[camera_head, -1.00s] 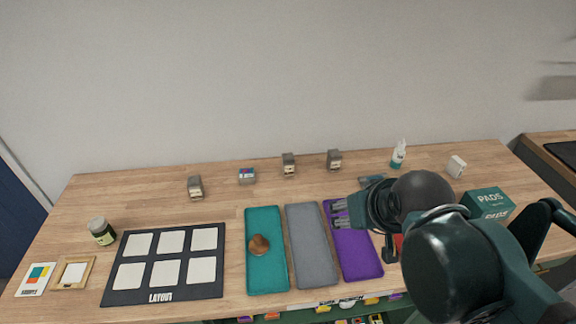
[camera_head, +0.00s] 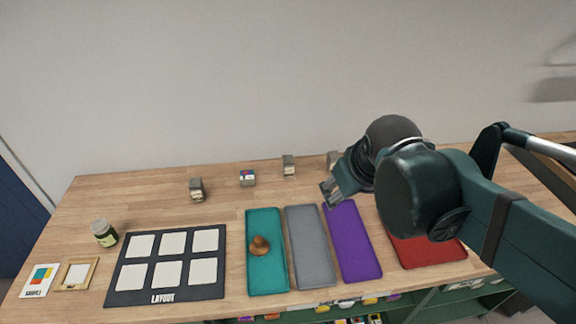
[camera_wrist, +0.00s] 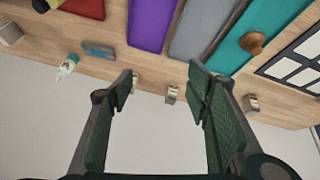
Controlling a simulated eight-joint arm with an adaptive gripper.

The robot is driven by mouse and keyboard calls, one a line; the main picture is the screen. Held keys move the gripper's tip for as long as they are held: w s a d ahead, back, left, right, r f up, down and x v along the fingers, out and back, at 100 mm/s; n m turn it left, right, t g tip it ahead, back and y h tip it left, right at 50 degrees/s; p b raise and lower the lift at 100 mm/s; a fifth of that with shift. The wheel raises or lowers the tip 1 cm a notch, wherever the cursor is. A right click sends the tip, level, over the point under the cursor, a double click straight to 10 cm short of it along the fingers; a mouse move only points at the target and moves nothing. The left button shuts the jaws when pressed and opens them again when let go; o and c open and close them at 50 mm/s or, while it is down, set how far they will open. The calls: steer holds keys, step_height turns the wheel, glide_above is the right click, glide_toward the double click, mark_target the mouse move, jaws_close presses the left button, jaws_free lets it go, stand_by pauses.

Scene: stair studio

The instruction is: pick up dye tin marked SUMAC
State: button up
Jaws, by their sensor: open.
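Several small grey tins with pale labels stand at the back of the table; none of their markings is readable, so I cannot tell which is SUMAC. My gripper (camera_head: 329,191) is open and empty, above the table near the purple pad's far end. In the wrist view (camera_wrist: 160,85), a tin (camera_wrist: 171,94) shows between the fingers, beyond them; another (camera_wrist: 135,79) is beside the left finger.
Teal (camera_head: 265,280), grey (camera_head: 311,245), purple (camera_head: 352,245) and red (camera_head: 428,252) pads lie in front; a wooden knob (camera_head: 259,245) sits on the teal one. A dropper bottle (camera_wrist: 67,66) and blue block (camera_wrist: 98,50) show in the wrist view. A jar (camera_head: 104,232) stands left.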

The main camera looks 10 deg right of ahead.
steer(key=w+a+r+n+g+p, duration=0.2)
steer(key=w+n, duration=0.2)
steer(key=w, duration=0.5)
steer(key=n+g+h+p, duration=0.4)
steer(key=n+p, duration=0.3)
steer(key=n, duration=0.4)
glide_toward(285, 159)
steer(key=x, duration=0.5)
steer(key=shift+s+d+r, duration=0.1)
steer(key=shift+d, duration=0.25)
steer(key=shift+w+a+f, duration=0.2)
steer(key=shift+f, duration=0.2)
steer(key=shift+x, duration=1.3)
steer(key=shift+f, duration=0.1)
